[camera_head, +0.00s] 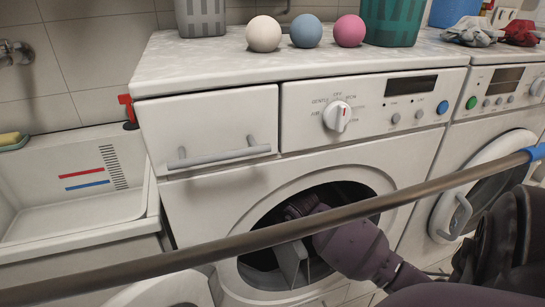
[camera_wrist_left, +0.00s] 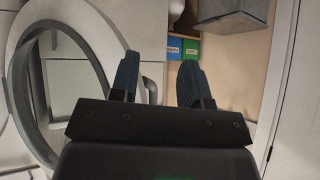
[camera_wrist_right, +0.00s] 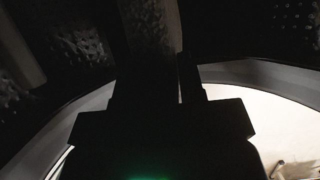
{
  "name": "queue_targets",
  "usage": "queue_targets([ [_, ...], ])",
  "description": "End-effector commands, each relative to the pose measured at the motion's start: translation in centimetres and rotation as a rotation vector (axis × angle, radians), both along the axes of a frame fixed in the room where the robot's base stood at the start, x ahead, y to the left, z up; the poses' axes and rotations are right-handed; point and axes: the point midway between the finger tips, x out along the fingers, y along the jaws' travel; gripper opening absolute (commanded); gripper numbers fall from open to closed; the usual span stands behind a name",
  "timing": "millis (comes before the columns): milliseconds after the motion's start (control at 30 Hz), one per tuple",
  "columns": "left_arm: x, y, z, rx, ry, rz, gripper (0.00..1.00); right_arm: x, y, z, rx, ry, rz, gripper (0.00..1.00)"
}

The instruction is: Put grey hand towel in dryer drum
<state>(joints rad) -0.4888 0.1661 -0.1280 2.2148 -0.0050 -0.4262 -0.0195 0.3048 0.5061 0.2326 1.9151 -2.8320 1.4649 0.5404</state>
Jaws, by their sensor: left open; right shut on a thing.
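The dryer drum (camera_head: 256,259) is the dark round opening in the white machine's front, with its door open. My right arm reaches into it, and my right gripper (camera_head: 297,206) is inside the opening. In the right wrist view the gripper is shut on a dim, greyish textured strip, which looks like the grey hand towel (camera_wrist_right: 150,25). The picture there is very dark, so its shape is unclear. A pale grey flat piece (camera_head: 290,262) shows below the gripper in the drum; I cannot tell whether it is cloth or a drum fin. My left gripper (camera_wrist_left: 158,82) is open and empty.
A metal bar (camera_head: 190,257) crosses in front of the machine. A second machine (camera_head: 494,165) stands right, a sink (camera_head: 75,190) left. Three balls (camera_head: 306,31) and cloths (camera_head: 470,31) lie on top. A round door ring (camera_wrist_left: 28,85) is beside my left gripper.

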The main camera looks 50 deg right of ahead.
Motion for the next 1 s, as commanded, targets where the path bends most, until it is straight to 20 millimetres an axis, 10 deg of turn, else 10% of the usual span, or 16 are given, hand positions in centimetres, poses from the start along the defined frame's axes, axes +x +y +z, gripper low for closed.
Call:
queue_targets([
  [500,1.3,-0.6,-0.2,0.032,-0.033,-0.049,0.43,8.8,-4.9,-0.5,0.001,0.006,0.0,0.06],
  [1000,1.0,-0.8,-0.9,0.05,-0.027,-0.071,0.43,11.0,-6.2,-2.2,0.003,0.011,-0.001,0.06],
])
